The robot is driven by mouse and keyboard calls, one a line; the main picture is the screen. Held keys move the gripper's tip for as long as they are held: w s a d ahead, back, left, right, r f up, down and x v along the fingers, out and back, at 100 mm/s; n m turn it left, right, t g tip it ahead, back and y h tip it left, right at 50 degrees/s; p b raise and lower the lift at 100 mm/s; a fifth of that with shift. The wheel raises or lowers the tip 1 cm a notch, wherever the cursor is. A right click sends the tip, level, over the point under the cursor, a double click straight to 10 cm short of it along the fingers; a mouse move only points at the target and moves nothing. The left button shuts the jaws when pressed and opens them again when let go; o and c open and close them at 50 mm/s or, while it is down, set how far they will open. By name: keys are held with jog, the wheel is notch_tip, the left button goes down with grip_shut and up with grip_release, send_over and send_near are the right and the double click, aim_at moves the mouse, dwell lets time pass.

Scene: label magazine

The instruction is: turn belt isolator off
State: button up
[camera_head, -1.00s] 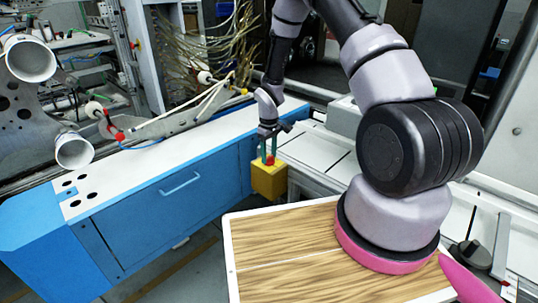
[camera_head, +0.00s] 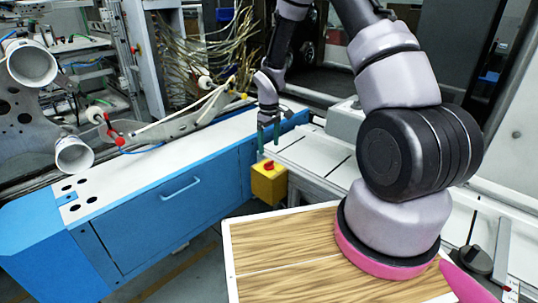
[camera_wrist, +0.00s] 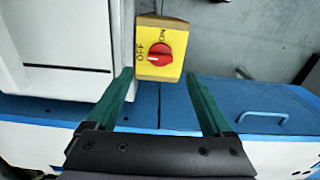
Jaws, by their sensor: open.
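The belt isolator is a yellow box with a red rotary knob. In the head view the box (camera_head: 268,188) is fixed at the end of the blue cabinet, with the knob (camera_head: 268,165) on its top face. In the wrist view the yellow face (camera_wrist: 146,73) carries OFF on the left and ON at the top. The red knob (camera_wrist: 161,54) lies with its white mark to the left, towards OFF. My gripper (camera_head: 268,148) is open and empty, its green fingers apart from the knob and above it. The fingers (camera_wrist: 158,76) also show in the wrist view.
The blue cabinet (camera_head: 150,212) with a white top stands left of the isolator. A pale conveyor frame (camera_head: 310,155) runs to its right. A wood-topped table (camera_head: 280,250) with a white rim is in front. Loose cables (camera_head: 225,45) hang behind.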

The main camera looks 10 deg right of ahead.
jog(key=shift+r, duration=1.95)
jog(key=shift+r, duration=0.1)
jog(key=s+d+r+m+t, duration=0.2)
jog(key=s+r+m, duration=0.1)
jog(key=r, duration=0.9)
jog(key=s+d+r+m+t, duration=0.15)
jog(key=s+r, duration=0.25)
jog(key=r, duration=0.7)
jog(key=s+d+r+m+t+y, duration=0.1)
jog(key=s+r+m+t, duration=0.1)
jog(key=s+r, duration=0.5)
jog(key=s+d+r+m+t+y, duration=0.1)
jog(key=s+r+m, duration=0.3)
jog(key=s, duration=0.9)
notch_tip(320, 180, up, 3)
jog(key=shift+d+r+m+t, duration=0.15)
jog(key=shift+d+m+t, duration=0.1)
jog(key=shift+m+t, duration=0.1)
